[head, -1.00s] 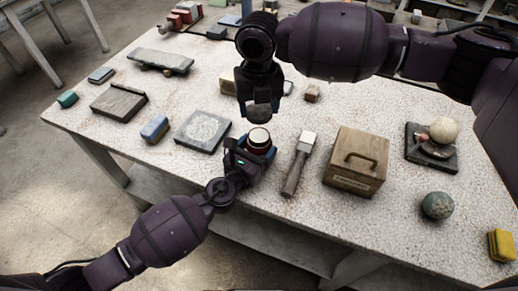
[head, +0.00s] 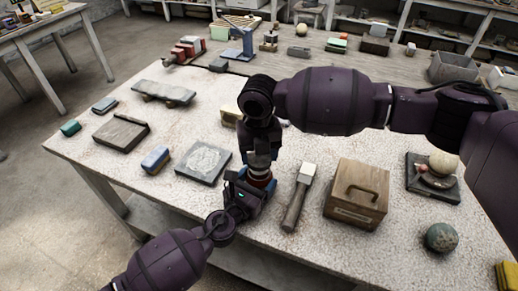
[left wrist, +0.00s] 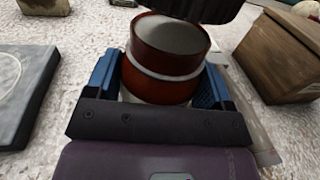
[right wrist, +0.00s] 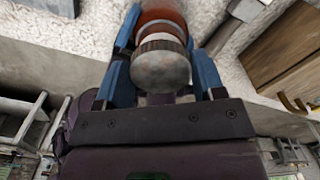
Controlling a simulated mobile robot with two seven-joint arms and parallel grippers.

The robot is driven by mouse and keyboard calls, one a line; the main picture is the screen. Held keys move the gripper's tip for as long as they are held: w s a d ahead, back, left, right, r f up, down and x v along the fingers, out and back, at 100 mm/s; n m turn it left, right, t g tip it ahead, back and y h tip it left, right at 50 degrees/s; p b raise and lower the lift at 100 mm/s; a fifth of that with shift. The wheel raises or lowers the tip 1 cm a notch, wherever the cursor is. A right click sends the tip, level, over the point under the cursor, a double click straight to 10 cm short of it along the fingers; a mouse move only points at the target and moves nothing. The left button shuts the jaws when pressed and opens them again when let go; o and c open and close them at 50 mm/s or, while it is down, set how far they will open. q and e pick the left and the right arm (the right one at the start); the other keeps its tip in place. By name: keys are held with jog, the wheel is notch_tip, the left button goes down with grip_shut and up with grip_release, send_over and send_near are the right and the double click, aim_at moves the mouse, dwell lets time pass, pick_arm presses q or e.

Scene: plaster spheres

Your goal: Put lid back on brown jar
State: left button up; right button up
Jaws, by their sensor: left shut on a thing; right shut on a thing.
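The brown jar (head: 258,182) stands near the table's front edge, a pale band around it; in the left wrist view (left wrist: 165,65) its pale top shows. My left gripper (head: 247,188) is shut around the jar from the front. My right gripper (head: 260,150) points down above the jar, shut on the grey, ribbed lid (right wrist: 160,68). In the head view the lid (head: 259,161) is just over the jar's top. A dark ribbed edge at the top of the left wrist view looks like the lid. I cannot tell whether lid and jar touch.
A square slab (head: 204,162) and a blue-yellow sponge-like block (head: 156,159) lie left. A green sphere (head: 441,238) is at the right front.

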jog(key=shift+f, duration=0.1)
dwell(0.3)
jog(key=shift+f, duration=0.8)
jog(key=shift+f, duration=0.55)
